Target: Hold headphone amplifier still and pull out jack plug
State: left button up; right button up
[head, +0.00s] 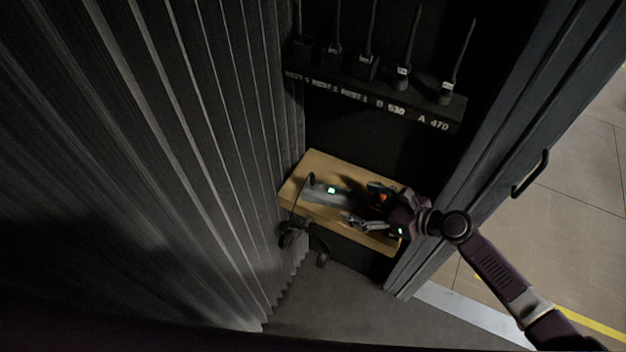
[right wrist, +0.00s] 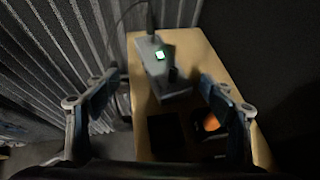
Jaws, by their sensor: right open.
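The headphone amplifier appears to be the grey box with a small lit green display on the wooden shelf, seen in the head view (head: 322,193) and the right wrist view (right wrist: 152,54). A dark upright plug (right wrist: 150,20) with a thin cable stands at its far end; it looks like the jack plug. A dark upright piece, perhaps a knob, is at the near end. My right gripper (head: 366,207) is open and empty. In the right wrist view its fingers (right wrist: 158,82) are spread on either side of the amplifier's near end, apart from it. My left gripper is not in view.
The wooden shelf (head: 318,163) is small. A dark item with an orange part (right wrist: 210,122) lies near the right finger. Headphones (head: 290,235) hang at the shelf's front. A rack of antennas (head: 375,98) is above; a ribbed wall (head: 200,130) is left, a door edge right.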

aim_at(334, 194)
jog(key=b+x, duration=0.3)
jog(key=x, duration=0.5)
jog(key=shift+b+x, duration=0.45)
jog(key=shift+x, duration=0.45)
